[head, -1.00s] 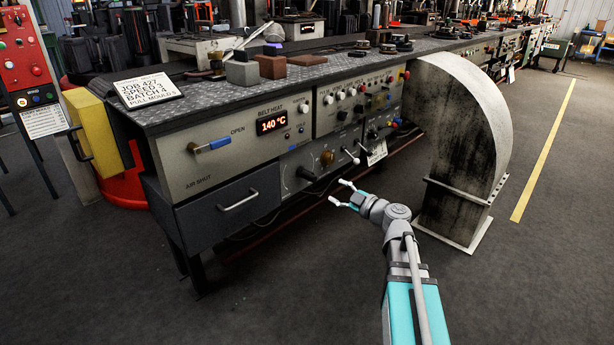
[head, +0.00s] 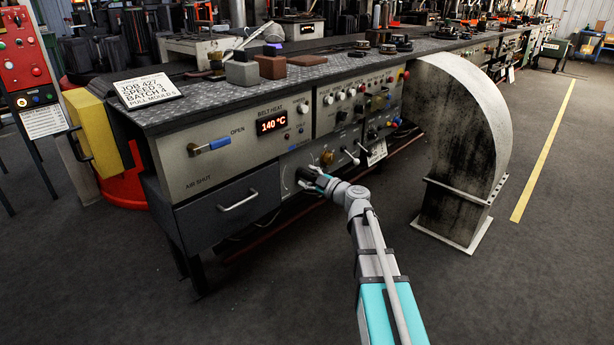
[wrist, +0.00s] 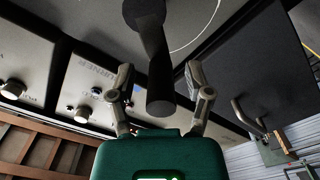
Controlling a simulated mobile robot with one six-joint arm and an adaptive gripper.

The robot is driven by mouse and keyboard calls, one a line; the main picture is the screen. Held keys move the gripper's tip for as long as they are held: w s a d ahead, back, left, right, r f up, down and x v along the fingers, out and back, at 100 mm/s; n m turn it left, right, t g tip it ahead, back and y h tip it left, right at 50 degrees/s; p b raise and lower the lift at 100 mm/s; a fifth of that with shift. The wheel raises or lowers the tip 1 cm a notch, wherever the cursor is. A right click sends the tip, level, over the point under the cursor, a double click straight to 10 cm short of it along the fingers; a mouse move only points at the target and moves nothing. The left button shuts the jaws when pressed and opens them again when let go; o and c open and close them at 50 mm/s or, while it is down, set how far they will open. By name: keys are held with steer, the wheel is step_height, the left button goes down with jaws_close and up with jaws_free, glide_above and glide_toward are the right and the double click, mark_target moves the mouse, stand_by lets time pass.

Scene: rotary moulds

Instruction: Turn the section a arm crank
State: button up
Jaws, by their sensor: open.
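The crank is a black arm with a round handle, mounted on the grey lower panel of the bench. In the wrist view the crank (wrist: 156,62) points out between my fingers, its handle end nearest the camera. In the head view the crank (head: 303,172) is small and partly covered by my gripper (head: 314,181). In the wrist view my gripper (wrist: 159,88) is open, one finger on each side of the handle. Gaps show between the fingers and the handle, so it is not clamped. A thin pale arc is marked on the panel around the crank.
A lever with a white tip (head: 353,158) and a brass knob (head: 327,157) sit right of the crank. A drawer (head: 228,207) with a bar handle is to the left. A large curved duct (head: 462,140) stands right of my arm. The floor in front is clear.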

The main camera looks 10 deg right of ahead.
steer(key=shift+w+a, duration=0.35)
steer(key=shift+w, duration=0.1)
steer(key=shift+c, duration=0.2)
